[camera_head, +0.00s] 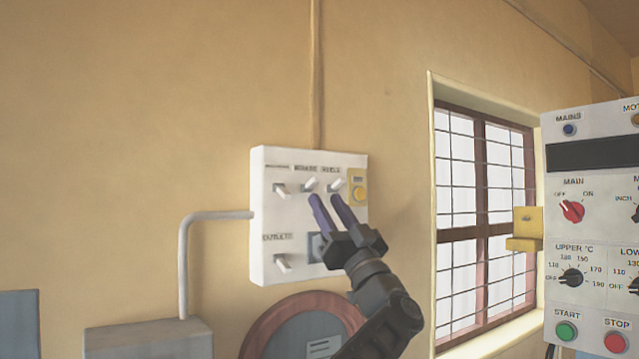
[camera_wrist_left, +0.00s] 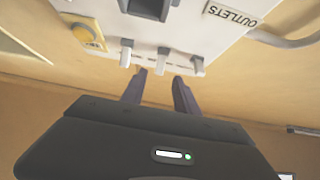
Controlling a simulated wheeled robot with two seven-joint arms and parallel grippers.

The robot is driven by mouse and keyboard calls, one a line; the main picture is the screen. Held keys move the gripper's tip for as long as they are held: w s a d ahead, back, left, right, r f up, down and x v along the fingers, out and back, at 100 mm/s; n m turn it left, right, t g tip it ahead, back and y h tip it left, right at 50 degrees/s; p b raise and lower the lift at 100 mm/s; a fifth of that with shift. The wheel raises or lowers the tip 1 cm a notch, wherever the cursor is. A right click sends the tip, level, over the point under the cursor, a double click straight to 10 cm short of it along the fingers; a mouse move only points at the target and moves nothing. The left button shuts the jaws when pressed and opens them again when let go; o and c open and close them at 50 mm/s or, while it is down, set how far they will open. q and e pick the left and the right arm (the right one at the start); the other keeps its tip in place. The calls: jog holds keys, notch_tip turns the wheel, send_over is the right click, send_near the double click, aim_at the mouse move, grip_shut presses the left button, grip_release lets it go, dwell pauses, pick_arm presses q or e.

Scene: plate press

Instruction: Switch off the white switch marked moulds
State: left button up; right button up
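In the left wrist view the fingertips (camera_wrist_left: 159,78) lie either side of the middle switch's line, holding nothing. My right gripper is not in view.
The left (camera_head: 281,190) and right (camera_head: 337,186) switches stand close on either side. A yellow button (camera_head: 359,194) is at the panel's right, and an outlets switch (camera_head: 283,263) lower left. A control cabinet (camera_head: 590,230) stands at the right, past a barred window (camera_head: 485,200).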

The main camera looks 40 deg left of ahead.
aim_at(316, 183)
pick_arm(q)
jog(key=p+x, duration=0.2)
jog(key=x, duration=0.2)
jog(key=shift+r, duration=0.15)
jog(key=shift+w+a+r, duration=0.1)
jog(key=shift+a, duration=0.15)
jog(key=shift+c, duration=0.3)
grip_shut()
